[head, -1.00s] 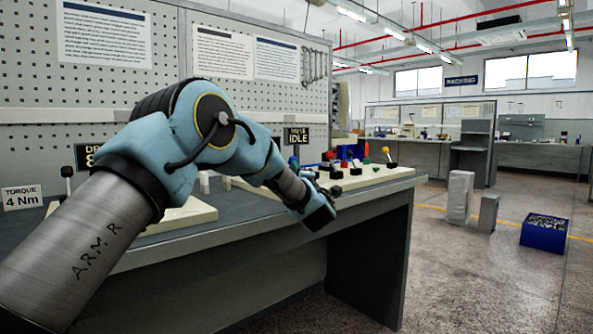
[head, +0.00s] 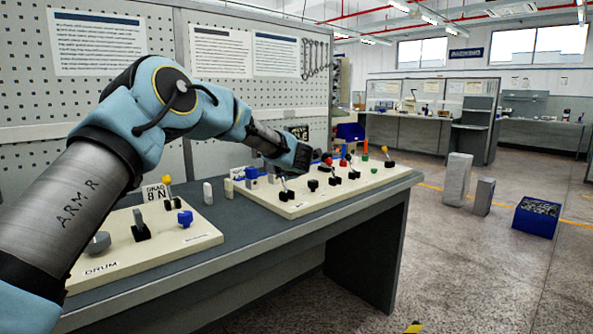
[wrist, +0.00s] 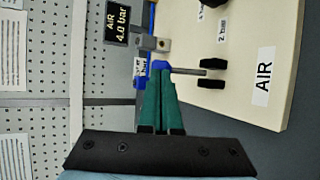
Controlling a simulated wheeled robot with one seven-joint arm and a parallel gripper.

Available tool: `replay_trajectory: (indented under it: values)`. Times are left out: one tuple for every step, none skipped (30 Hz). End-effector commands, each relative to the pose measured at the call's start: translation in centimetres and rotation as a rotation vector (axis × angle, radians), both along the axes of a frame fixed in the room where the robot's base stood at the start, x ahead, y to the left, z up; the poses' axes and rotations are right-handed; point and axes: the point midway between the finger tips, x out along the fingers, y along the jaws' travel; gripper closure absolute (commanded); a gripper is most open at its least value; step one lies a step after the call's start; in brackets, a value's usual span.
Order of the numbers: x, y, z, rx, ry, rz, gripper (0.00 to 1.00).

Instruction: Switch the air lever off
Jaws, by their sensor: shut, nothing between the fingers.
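The board with the AIR label (wrist: 263,83) is cream and lies on the bench; in the head view it is the right-hand board (head: 350,188). A thin grey rod (wrist: 190,72) sits just past my fingertips, with a blue part (wrist: 158,66) at its left end; I cannot tell whether this is the air lever. Two black pieces (wrist: 211,84) flank the rod. My gripper (wrist: 163,75) has its green fingers together, empty, close to the blue part; contact is unclear. In the head view my gripper (head: 297,160) is over the board's back left part and hides some of it.
A sign (wrist: 118,22) reads AIR 4.0 bar. Several levers with coloured knobs (head: 388,155) stand on the right of the board. A DRUM board (head: 150,240) with knobs lies to the left. A pegboard wall (head: 110,100) stands behind. Floor is open in front.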

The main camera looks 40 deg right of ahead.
Motion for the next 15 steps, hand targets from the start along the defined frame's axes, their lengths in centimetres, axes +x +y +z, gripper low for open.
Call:
replay_trajectory:
  values:
    - [0.4,0.0,0.6,0.001,0.030,0.002,1.00]
    - [0.5,0.0,0.6,0.001,0.047,0.003,1.00]
    - [0.7,0.0,0.5,0.003,0.067,0.003,1.00]
    - [0.7,0.0,0.3,0.005,0.068,0.000,1.00]
    - [0.8,0.0,0.3,0.006,0.065,0.000,1.00]
    - [0.9,-0.1,0.2,0.006,0.063,-0.001,1.00]
    - [1.0,-0.1,0.2,0.006,0.063,-0.001,1.00]
    - [1.1,-0.1,0.2,0.005,0.063,-0.001,1.00]
    - [1.2,-0.1,0.2,0.004,0.063,0.000,1.00]
    - [1.3,-0.1,0.1,0.004,0.062,0.000,1.00]
    - [1.4,-0.1,0.1,0.005,0.062,-0.001,1.00]
    - [1.5,-0.1,0.1,0.004,0.061,0.000,1.00]
    - [1.5,-0.1,0.0,0.004,0.061,0.000,1.00]
    - [1.6,-0.1,0.0,0.005,0.061,-0.001,1.00]
    - [1.6,-0.1,0.0,0.005,0.061,-0.001,1.00]
